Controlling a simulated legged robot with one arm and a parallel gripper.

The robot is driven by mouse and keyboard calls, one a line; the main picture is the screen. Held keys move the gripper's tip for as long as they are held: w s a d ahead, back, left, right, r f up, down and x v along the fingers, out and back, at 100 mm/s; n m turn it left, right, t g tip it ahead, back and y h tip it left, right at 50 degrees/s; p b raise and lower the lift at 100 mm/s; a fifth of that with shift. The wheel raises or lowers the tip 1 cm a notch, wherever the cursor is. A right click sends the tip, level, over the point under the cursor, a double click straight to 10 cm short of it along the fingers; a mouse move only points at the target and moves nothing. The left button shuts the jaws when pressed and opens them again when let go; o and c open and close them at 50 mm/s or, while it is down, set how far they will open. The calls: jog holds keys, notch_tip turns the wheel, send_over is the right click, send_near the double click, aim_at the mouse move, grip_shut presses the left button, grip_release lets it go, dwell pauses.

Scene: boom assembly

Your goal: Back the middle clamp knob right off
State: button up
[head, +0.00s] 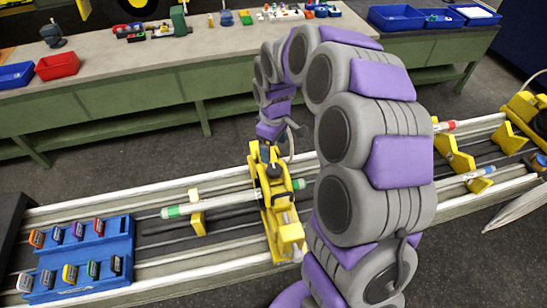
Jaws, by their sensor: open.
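The middle clamp (284,222) is a yellow block on the rails, left of my arm. Its dark knob (273,171) shows on top. My gripper (271,152) points down at the clamp's top, right at the knob. It is open, but its fingers are small and blend with the clamp, so I cannot tell whether they touch the knob. A white tube with green ends (232,198) runs through the clamp area and over a yellow support (197,212) to its left.
A blue tray (75,265) with several coloured pieces sits on the rails at left. More yellow supports (455,157) and tubes stand right of my arm. A workbench (150,62) with a red bin (57,66) and blue bins runs behind. The floor between is clear.

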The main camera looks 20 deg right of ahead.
notch_tip(320, 180, up, 8)
jog(key=f, duration=0.1)
send_over(274, 168)
jog(key=shift+a+r, duration=0.15)
jog(key=shift+r, duration=0.1)
jog(key=w+d+f+m+g+y+p, duration=0.2)
jog(key=w+d+m+g+y+p, duration=0.25)
jog(key=m, duration=1.45)
jog(key=shift+t+h, duration=0.55)
jog(key=shift+t, duration=0.1)
jog(key=x, duration=1.1)
jog(key=d+x, duration=0.1)
jog(key=x, duration=0.4)
jog(key=shift+a+f, duration=0.1)
jog(key=shift+f, duration=0.3)
jog(key=c, duration=1.1)
jog(key=shift+o, duration=0.2)
jog(key=shift+w+n, duration=0.1)
jog(key=shift+n, duration=0.2)
